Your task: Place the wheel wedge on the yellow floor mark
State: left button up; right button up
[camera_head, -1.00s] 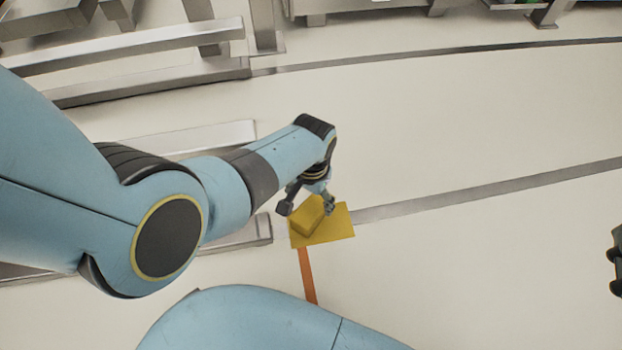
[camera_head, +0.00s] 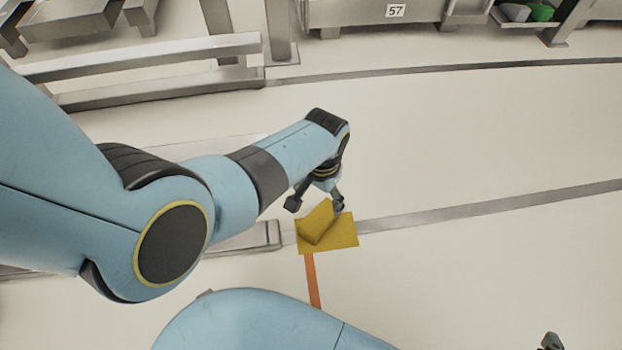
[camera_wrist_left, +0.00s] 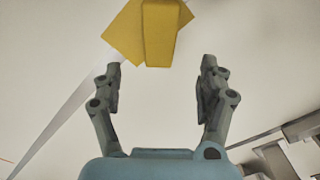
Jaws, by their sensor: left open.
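The yellow wheel wedge (camera_head: 316,222) rests on the yellow floor mark (camera_head: 343,240), turned at an angle to it. Part of the mark shows around the wedge. My left gripper (camera_head: 316,203) is just behind and above the wedge, with its fingers spread. In the left wrist view the wedge (camera_wrist_left: 160,32) and the mark (camera_wrist_left: 122,34) lie beyond the open fingertips (camera_wrist_left: 160,62). Nothing is between the fingers there. A small dark part of my right gripper (camera_head: 551,341) shows at the bottom right edge; its jaws cannot be made out.
Metal rails (camera_head: 140,58) stand at the upper left, and a metal rack marked 57 (camera_head: 370,12) at the top. A grey floor line (camera_head: 490,205) runs right from the mark and an orange strip (camera_head: 313,280) runs toward me. The floor on the right is clear.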

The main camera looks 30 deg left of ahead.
pick_arm(q)
jog(key=s+a+r+n+t, duration=0.1)
jog(key=s+a+r+t, duration=0.35)
jog(key=s+a, duration=0.6)
jog(key=s+r+t, duration=0.2)
jog(key=s+r, duration=0.1)
jog(key=r, duration=0.5)
jog(key=s+r+t, duration=0.2)
jog(key=s+r, duration=0.2)
jog(key=r, duration=0.5)
jog(key=shift+s+a+r, duration=0.15)
jog(key=shift+s+a, duration=0.05)
jog(key=shift+s, duration=0.1)
jog(key=shift+t, duration=0.25)
jog(key=shift+s+p, duration=0.1)
jog(key=shift+p, duration=0.2)
